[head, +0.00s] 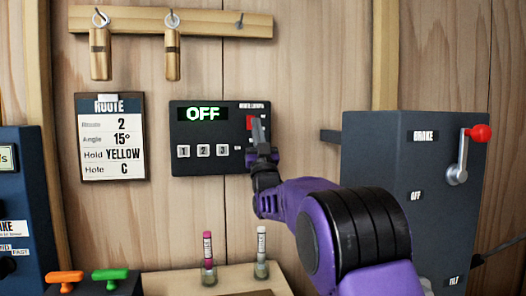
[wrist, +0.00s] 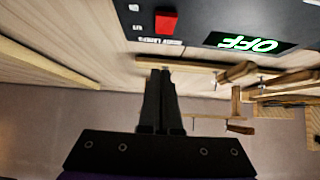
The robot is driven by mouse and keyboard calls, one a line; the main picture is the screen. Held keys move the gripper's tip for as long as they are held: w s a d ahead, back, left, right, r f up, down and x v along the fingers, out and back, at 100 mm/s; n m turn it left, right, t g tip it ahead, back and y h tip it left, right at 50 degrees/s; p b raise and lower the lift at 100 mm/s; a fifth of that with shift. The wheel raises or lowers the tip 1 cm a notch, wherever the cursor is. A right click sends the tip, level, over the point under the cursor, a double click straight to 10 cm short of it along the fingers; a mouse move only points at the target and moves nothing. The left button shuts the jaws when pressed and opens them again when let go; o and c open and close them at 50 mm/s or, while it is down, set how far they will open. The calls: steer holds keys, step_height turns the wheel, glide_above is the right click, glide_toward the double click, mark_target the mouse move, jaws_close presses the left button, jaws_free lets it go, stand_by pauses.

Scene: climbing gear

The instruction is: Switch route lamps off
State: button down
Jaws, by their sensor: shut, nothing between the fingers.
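The route lamps panel (head: 182,165) is a dark box on the wooden wall. Its display (head: 203,114) reads OFF in green, with buttons 1, 2 and 3 below it. A red switch (head: 251,123) sits at its right side; the switch also shows at the top of the wrist view (wrist: 166,22). My gripper (head: 262,152) is shut and empty, just below the red switch in the head view. In the wrist view my fingers (wrist: 162,76) appear apart from the switch. The arm hides the panel's lower right corner.
A route card (head: 110,140) hangs left of the panel. A peg rail (head: 215,22) with wooden hangers is above. A brake box (head: 385,150) with a red-knobbed lever (head: 457,170) stands at right. A shelf (head: 185,283) holds two markers below.

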steer(key=v, duration=0.8)
steer(key=shift+s, duration=0.45)
steer(key=shift+d+r, duration=0.1)
steer(key=shift+r, duration=0.15)
